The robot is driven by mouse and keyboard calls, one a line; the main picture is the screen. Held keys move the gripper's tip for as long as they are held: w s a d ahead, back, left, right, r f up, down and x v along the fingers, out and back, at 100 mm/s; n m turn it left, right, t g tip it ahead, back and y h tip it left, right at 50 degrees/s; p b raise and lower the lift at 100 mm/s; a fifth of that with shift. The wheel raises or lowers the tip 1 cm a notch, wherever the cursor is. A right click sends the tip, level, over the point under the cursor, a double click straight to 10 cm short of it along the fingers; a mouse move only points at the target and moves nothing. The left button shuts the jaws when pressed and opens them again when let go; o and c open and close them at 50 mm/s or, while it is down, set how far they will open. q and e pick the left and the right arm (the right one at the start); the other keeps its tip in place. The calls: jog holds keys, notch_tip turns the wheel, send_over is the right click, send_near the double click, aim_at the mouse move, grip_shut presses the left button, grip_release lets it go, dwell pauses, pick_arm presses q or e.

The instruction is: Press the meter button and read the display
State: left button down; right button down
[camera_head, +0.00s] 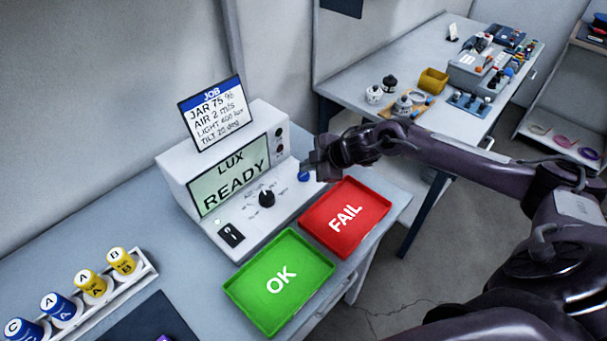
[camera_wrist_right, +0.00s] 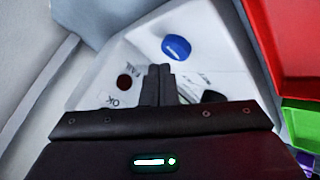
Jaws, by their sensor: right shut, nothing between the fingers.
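The white meter (camera_head: 182,172) stands on the workbench at centre left in the head view. Its pale green display (camera_head: 229,173) reads "LUX READY". A round blue button (camera_head: 304,176) sits on its panel's right end, and a black knob (camera_head: 266,198) is left of it. My right gripper (camera_head: 309,167) is shut and empty, right by the blue button. In the right wrist view, the shut fingertips (camera_wrist_right: 160,70) point toward the blue button (camera_wrist_right: 176,47), with a visible gap in the picture; whether they touch the panel is unclear. My left gripper is out of view.
A job card (camera_head: 215,113) stands above the display. A red FAIL tray (camera_head: 369,207) and a green OK tray (camera_head: 309,262) lie in front of the meter. A rack (camera_head: 148,272) of labelled jars is at lower left. A second table (camera_head: 367,62) with instruments stands behind.

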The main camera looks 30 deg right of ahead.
aim_at(307, 176)
jog(key=shift+f, duration=0.1)
dwell(0.4)
jog(key=shift+f, duration=0.35)
jog(key=shift+f+b, duration=0.45)
jog(key=shift+f, duration=0.05)
dwell(0.6)
jog(key=shift+r, duration=0.1)
jog(key=shift+r+p, duration=0.8)
jog(key=shift+p, duration=0.05)
notch_tip(307, 176, up, 5)
jog(key=p, duration=0.4)
jog(key=shift+r+p, duration=0.1)
jog(key=shift+p, duration=0.25)
